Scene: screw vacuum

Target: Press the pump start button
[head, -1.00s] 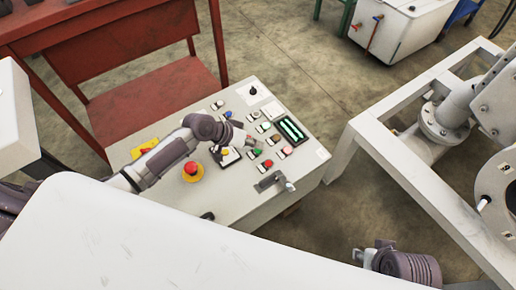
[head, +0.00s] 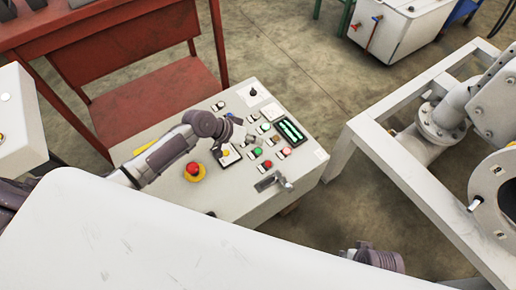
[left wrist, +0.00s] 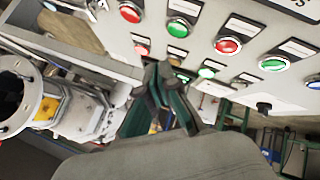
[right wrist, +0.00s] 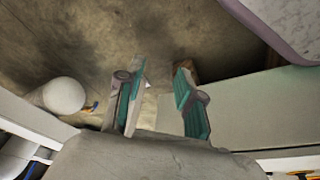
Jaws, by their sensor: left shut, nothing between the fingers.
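The control panel (head: 235,200) is a pale sloped box with several red and green buttons. One green button (head: 258,152) shows near a lit red one. The labels are too small to read, so I cannot tell which is the pump start button. My left gripper (head: 238,134) is shut and empty over the panel's middle. Contact cannot be told. My right gripper (right wrist: 158,95) is open and empty, away from the panel.
A red emergency stop (head: 193,169) on a yellow base sits left on the panel, near my left arm. A metal handle (head: 275,182) sticks out at the front right. A red table (head: 160,95) stands behind. A white frame (head: 400,175) with pipework stands right.

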